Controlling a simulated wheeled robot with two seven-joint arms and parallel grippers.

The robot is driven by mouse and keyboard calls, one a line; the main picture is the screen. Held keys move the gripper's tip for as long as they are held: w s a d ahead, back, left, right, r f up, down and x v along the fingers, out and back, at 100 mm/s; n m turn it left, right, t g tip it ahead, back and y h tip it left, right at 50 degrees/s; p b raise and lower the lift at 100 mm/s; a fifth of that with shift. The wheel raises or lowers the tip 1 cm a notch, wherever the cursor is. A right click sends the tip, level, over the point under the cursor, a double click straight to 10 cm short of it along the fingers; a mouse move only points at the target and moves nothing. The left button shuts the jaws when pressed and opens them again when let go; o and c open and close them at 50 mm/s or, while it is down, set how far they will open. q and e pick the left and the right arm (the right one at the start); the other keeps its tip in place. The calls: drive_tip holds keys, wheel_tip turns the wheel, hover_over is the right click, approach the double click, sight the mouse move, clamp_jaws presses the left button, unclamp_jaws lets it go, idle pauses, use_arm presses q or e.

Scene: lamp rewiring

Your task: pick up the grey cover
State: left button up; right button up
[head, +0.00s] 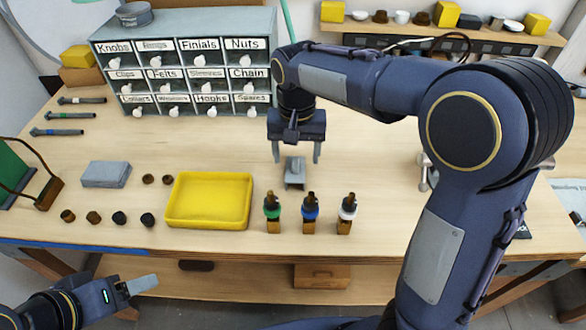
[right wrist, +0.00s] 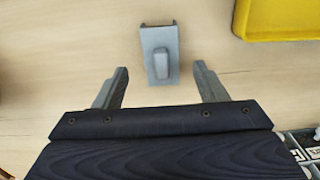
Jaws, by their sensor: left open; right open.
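The grey cover (head: 295,172) is a small channel-shaped piece with a raised rib on top. It lies on the wooden workbench behind the row of bulb-holder-like parts. My right gripper (head: 296,153) is open and points down just above and behind it. In the right wrist view the cover (right wrist: 160,55) lies ahead of the open, empty fingers (right wrist: 161,72), roughly centred between them. I see no contact. My left gripper (head: 140,286) is open and low at the front left, off the bench edge, far from the cover.
A yellow tray (head: 209,224) sits left of the cover. Three upright parts with green (head: 272,210), blue (head: 310,210) and white (head: 347,210) collars stand in front. A labelled drawer cabinet (head: 185,70) stands behind left. A grey block (head: 106,174) lies further left.

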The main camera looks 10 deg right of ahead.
sight(295, 162)
wheel_tip(295, 162, down, 5)
drive_tip(key=shift+a, duration=0.1)
drive_tip(key=c, duration=1.1)
